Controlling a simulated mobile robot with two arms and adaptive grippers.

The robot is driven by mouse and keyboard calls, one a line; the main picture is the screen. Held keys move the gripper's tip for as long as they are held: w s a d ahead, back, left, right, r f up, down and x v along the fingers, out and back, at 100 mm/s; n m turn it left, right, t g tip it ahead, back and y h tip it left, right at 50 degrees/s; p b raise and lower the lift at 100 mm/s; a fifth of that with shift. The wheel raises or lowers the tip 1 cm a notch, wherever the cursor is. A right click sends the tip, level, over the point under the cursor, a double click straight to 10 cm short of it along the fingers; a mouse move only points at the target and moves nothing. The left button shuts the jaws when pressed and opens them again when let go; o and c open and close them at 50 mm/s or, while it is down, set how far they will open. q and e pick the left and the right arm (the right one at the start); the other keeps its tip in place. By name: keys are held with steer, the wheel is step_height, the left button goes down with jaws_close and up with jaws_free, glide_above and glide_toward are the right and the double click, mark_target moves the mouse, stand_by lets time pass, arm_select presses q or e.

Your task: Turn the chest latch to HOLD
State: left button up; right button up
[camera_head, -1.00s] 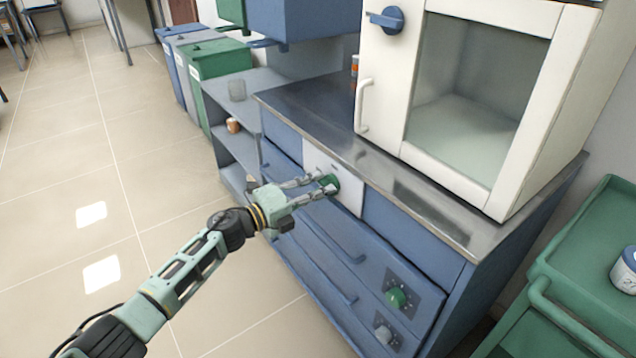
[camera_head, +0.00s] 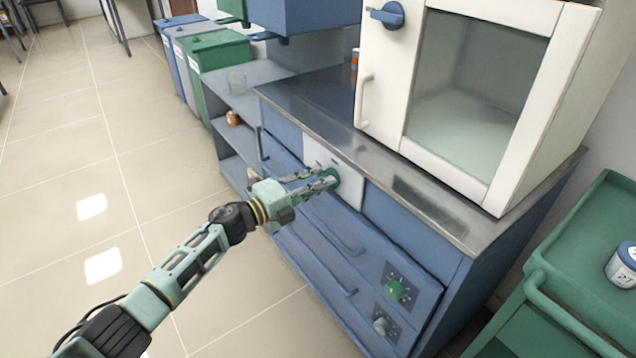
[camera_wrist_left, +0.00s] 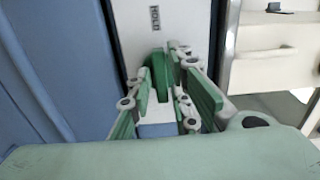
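The chest latch is a green knob (camera_head: 332,176) on a white plate (camera_head: 349,189) in the blue cabinet's front. My left gripper (camera_head: 325,181) reaches it from the left, with its fingertips on either side of the knob. The word HOLD (camera_wrist_left: 155,19) is printed on the white plate beyond the knob. My right gripper is not in view.
A white furnace with a glass window (camera_head: 475,75) stands on the metal countertop (camera_head: 300,95). A green cart (camera_head: 590,235) stands at the right.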

arm_select(q)
steer(key=shift+o, duration=0.9)
steer(key=v, duration=1.2)
